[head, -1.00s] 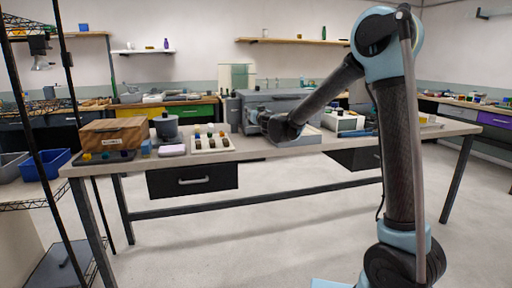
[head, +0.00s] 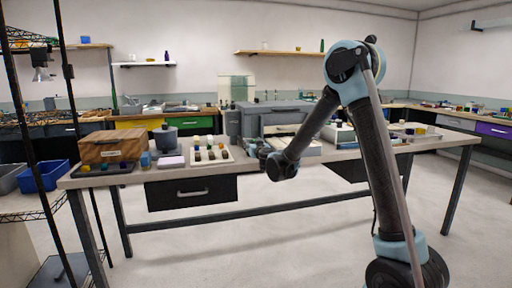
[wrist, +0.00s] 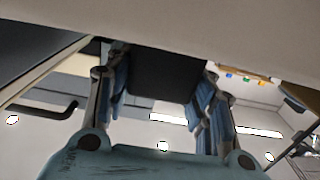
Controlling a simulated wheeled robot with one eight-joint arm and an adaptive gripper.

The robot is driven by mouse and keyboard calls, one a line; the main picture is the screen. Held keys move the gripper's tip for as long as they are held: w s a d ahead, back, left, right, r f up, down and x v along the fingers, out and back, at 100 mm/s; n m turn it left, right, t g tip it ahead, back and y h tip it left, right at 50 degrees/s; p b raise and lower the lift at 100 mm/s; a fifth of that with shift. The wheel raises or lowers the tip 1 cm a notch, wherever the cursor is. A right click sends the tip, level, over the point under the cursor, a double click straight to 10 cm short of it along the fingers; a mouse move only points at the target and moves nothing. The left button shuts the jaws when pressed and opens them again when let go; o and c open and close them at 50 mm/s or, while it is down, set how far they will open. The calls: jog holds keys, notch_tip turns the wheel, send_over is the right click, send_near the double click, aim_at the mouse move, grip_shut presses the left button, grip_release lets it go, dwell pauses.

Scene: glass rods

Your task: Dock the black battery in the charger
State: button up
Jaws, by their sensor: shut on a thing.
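My gripper (wrist: 160,88) is shut on a dark block, which looks like the black battery (wrist: 160,72), held between its two blue-padded fingers. The block's far end is hidden behind a pale surface across the top of the wrist view. In the head view my gripper (head: 260,148) is at the table's front edge, right of a pale tray; the battery cannot be made out there.
The long table (head: 300,183) carries a wooden box (head: 113,149), a grey pot (head: 165,138), a pale tray (head: 228,160) with several small dark and yellow blocks, and a large grey case (head: 272,115). A dark drawer (head: 191,191) hangs below. The floor in front is clear.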

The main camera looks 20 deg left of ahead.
jog(key=shift+f, duration=0.1)
jog(key=o, duration=1.3)
jog(key=v, duration=1.2)
jog(key=shift+d, duration=0.1)
